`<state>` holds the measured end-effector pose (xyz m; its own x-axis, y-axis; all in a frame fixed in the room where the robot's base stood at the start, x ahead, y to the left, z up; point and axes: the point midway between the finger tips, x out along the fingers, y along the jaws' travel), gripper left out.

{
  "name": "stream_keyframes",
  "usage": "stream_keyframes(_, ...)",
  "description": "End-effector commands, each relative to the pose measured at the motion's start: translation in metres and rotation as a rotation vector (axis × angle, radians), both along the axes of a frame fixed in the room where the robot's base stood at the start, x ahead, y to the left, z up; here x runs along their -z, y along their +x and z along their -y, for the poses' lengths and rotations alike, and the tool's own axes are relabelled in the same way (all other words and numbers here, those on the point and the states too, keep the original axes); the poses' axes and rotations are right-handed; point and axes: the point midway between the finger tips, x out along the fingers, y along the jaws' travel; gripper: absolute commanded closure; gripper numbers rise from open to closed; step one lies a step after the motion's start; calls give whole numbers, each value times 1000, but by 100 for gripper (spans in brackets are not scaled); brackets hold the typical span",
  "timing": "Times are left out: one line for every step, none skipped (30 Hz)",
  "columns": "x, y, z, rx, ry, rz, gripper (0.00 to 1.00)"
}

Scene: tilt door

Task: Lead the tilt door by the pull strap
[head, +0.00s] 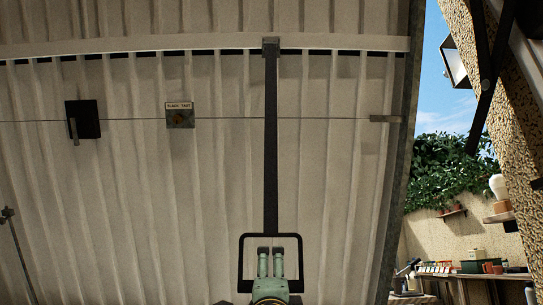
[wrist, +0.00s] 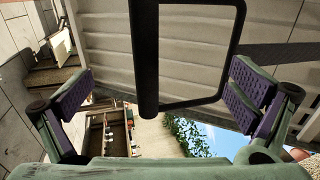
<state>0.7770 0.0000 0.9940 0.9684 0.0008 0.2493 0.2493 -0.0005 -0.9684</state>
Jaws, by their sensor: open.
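The tilt door (head: 215,200) is a pale ribbed panel filling most of the head view, its right edge beside an outdoor gap. The dark pull strap (head: 271,150) hangs from a bracket at the door's cross rail and ends in a black rectangular loop handle (head: 299,262). In the head view my green gripper (head: 270,262) is at the bottom, overlapping the loop. In the wrist view my gripper (wrist: 160,98) has its purple-padded fingers wide apart. The thick black bar of the loop (wrist: 145,60) shows between them, with no finger visibly touching it.
The door carries a black latch plate (head: 83,119), a small labelled plate (head: 180,115) and a thin cable. On the right are a pebbled wall (head: 505,120), a dark brace arm (head: 488,80), ivy (head: 445,168) and a cluttered workbench (head: 470,271).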

Motion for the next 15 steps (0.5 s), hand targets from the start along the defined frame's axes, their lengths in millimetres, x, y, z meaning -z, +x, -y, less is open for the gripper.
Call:
stream_keyframes(1, -2, 0, 0, 0, 1, 0)
stream_keyframes(1, -4, 0, 0, 0, 1, 0)
stream_keyframes(2, -5, 0, 1, 0, 2, 0)
stream_keyframes(2, -6, 0, 1, 1, 2, 0)
stream_keyframes(2, -8, 0, 1, 1, 2, 0)
stream_keyframes(2, -9, 0, 1, 1, 1, 0)
stream_keyframes(3, -10, 0, 1, 1, 1, 0)
stream_keyframes(3, -10, 0, 1, 1, 1, 0)
stream_keyframes(3, -11, 0, 0, 0, 0, 0)
stream_keyframes(3, -12, 0, 0, 0, 0, 0)
stream_keyframes(3, -12, 0, 0, 0, 0, 0)
stream_keyframes(3, -12, 0, 0, 0, 0, 0)
stream_keyframes(3, -12, 0, 0, 0, 0, 0)
stream_keyframes(3, -12, 0, 0, 0, 0, 0)
stream_keyframes(3, -12, 0, 0, 0, 0, 0)
